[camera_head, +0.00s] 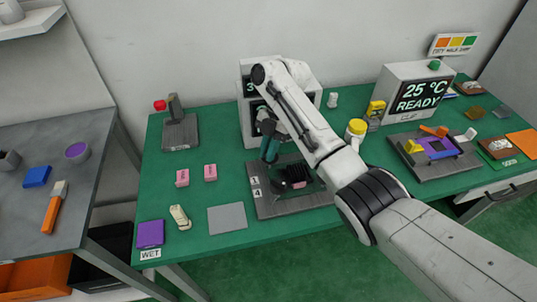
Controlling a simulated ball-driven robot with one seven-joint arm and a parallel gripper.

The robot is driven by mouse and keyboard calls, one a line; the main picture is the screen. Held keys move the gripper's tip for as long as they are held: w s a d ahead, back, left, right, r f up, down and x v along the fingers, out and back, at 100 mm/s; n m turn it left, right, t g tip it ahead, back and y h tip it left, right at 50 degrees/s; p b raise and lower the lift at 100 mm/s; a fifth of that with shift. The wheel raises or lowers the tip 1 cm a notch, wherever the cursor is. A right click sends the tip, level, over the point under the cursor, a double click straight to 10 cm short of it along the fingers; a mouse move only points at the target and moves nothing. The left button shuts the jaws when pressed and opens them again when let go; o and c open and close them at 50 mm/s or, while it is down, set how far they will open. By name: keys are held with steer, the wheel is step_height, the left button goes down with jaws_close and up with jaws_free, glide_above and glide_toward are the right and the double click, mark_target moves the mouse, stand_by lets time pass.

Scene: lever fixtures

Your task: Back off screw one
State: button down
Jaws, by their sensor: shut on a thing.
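A dark grey fixture plate (265,208) lies on the green bench, with white labels "1" (254,181) and "2" (256,193) at its left edge. A black ribbed block (297,174) stands on the plate, with a pinkish part at its right. My gripper (268,158) points down at the back left of the plate, near label "1". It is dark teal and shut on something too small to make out. Screw one cannot be told apart there. My arm covers the right part of the plate.
A grey pad (227,218) and pink blocks (210,172) lie left of the plate. A white display unit (249,90) stands close behind my gripper. A yellow-capped jar (355,131) and a "25 °C READY" unit (420,97) stand at the right. The bench's front left is partly clear.

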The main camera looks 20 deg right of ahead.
steer(key=shift+n+b, duration=0.45)
steer(key=shift+n, duration=0.15)
steer(key=shift+h, duration=0.3)
steer(key=c, duration=1.2)
jaws_free()
steer(key=shift+o, duration=0.2)
steer(key=p+v, duration=0.3)
steer(key=v, duration=0.7)
steer(key=shift+w+d+r, duration=0.2)
steer(key=shift+w+r, duration=0.1)
steer(key=shift+r, duration=0.05)
steer(key=shift+d, duration=0.1)
